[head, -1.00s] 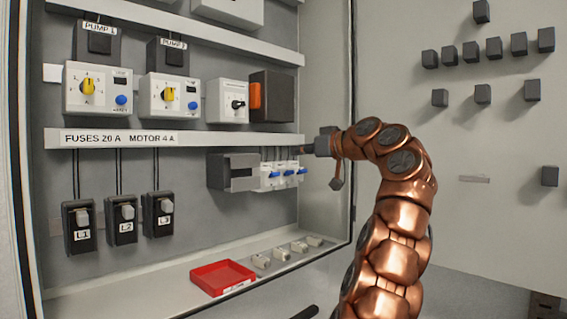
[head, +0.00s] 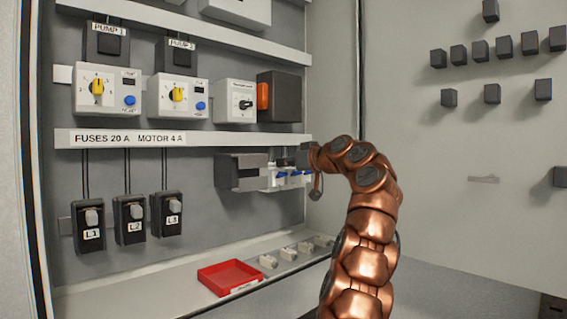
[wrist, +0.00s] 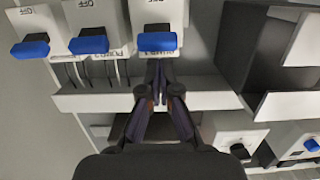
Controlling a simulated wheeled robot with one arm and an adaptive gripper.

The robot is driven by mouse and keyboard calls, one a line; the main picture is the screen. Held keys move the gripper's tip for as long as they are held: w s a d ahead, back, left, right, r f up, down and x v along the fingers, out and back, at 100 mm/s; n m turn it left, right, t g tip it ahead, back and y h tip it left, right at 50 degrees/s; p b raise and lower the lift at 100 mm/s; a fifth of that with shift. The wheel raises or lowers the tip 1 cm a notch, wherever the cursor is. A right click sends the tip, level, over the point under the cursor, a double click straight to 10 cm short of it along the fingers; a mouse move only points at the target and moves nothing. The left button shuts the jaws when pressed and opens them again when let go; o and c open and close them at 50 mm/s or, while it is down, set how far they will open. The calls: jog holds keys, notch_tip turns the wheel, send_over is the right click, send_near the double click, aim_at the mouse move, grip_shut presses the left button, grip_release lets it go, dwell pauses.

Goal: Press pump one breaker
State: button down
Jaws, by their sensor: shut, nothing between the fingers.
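A row of three small white breakers with blue levers (head: 282,176) sits under the label strip in the cabinet, partly hidden by my gripper in the head view. In the wrist view, which looks upside down, the levers show at the top: left (wrist: 30,47), middle (wrist: 89,44) and right (wrist: 157,41). OFF markings show on them; their name labels are hard to read. The right one stands beside the grey box. My gripper (wrist: 157,75) is shut and empty, its tips close to this right lever; I cannot tell whether they touch.
A grey box (head: 240,172) stands left of the breakers. The strip (head: 230,139) runs just above them. Fuse holders L1, L2 and L3 (head: 130,217) hang at left. A red tray (head: 229,277) lies on the ledge below.

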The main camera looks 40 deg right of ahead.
jog(key=shift+s+f+b, duration=0.3)
jog(key=shift+f, duration=0.3)
jog(key=shift+a, duration=0.1)
jog(key=shift+f+b, duration=0.2)
jog(key=shift+b, duration=0.4)
jog(key=shift+t, duration=0.3)
